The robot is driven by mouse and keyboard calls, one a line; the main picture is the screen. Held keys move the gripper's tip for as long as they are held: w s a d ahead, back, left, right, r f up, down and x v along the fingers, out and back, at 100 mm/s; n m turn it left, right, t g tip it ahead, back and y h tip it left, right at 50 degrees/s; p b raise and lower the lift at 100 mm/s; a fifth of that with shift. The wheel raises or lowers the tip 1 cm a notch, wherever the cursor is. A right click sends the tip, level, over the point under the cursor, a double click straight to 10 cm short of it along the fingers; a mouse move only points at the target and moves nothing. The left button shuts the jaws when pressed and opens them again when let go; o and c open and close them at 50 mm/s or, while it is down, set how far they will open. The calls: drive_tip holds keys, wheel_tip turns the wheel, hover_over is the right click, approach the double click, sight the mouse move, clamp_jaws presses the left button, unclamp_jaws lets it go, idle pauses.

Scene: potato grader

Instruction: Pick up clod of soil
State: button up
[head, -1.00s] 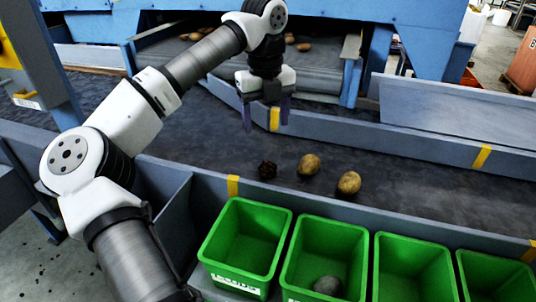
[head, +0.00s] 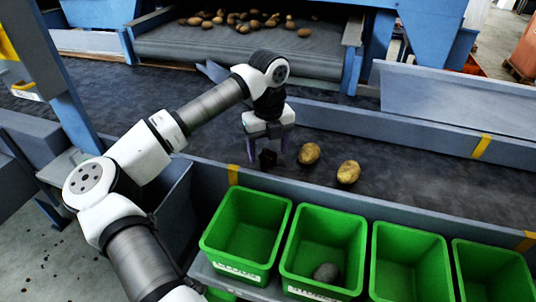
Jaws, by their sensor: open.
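The clod of soil (head: 268,159) is a small, dark, rough lump on the dark conveyor belt (head: 420,190). It lies close to the belt's near wall. My gripper (head: 266,152) points down and is open, with its fingers low around the clod. The clod shows between the two fingers, partly covered by them. I cannot tell whether either finger touches it.
Two potatoes lie on the belt right of my gripper, a nearer one (head: 309,153) and another (head: 348,172). Several green bins (head: 246,191) stand along the front; one holds a grey stone (head: 326,272). Several potatoes (head: 250,22) lie on the upper conveyor behind.

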drive_tip(key=shift+f, duration=0.8)
drive_tip(key=shift+c, duration=0.5)
drive_tip(key=c, duration=1)
drive_tip(key=shift+o, duration=0.2)
wheel_tip(320, 180, up, 28)
